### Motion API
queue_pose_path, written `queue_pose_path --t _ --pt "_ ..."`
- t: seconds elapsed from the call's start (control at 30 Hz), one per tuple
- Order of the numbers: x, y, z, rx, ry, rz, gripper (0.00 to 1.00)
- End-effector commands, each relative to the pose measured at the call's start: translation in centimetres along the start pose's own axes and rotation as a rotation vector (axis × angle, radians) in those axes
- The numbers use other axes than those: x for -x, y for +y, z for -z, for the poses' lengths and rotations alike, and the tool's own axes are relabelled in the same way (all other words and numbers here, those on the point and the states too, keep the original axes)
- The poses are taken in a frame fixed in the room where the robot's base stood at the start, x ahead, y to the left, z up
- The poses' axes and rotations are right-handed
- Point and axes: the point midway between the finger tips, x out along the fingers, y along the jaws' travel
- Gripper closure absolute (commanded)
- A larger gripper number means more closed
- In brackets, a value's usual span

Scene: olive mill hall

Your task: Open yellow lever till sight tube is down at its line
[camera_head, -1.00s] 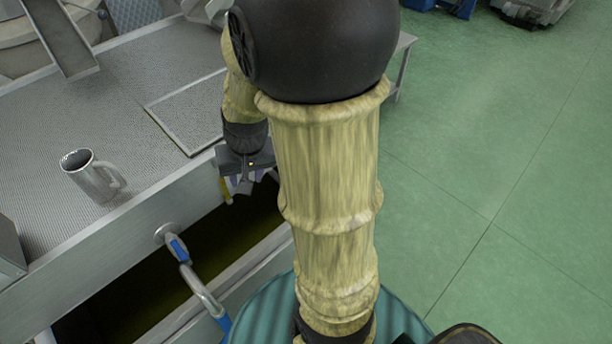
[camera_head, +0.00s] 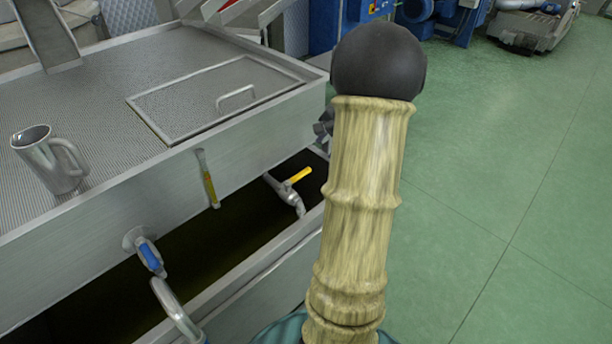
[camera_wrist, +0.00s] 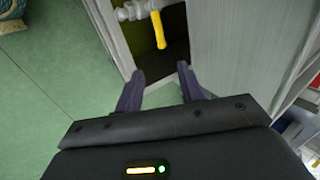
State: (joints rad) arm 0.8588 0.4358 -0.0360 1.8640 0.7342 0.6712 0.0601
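The yellow lever (camera_head: 298,175) sits on a metal tap at the right end of the trough in the head view. In the wrist view the lever (camera_wrist: 158,30) hangs from its valve, just beyond my fingertips and apart from them. The sight tube (camera_head: 207,180) is upright on the tank's front wall, with yellow liquid in it; I cannot make out its line. My gripper (camera_wrist: 160,74) is open and empty, its two dark fingers pointing toward the lever. In the head view it is mostly hidden behind my arm.
A blue-handled valve (camera_head: 150,257) with a curved pipe is on the tank front at left. A metal mug (camera_head: 50,163) stands on the perforated top, beside a handled lid (camera_head: 205,100). The trough (camera_head: 262,262) lies below. Green floor (camera_head: 490,200) is clear at right.

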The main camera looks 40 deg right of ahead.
Motion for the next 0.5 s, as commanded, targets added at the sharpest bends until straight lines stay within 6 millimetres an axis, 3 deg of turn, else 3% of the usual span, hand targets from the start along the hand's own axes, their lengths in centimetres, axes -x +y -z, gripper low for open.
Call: queue_pose_path --t 0.27,0.5 --pt "-0.4 0.0 -0.1 0.003 -0.001 -0.002 0.61" --pt "-3.3 0.1 -0.1 0.002 -0.003 -0.004 0.61"
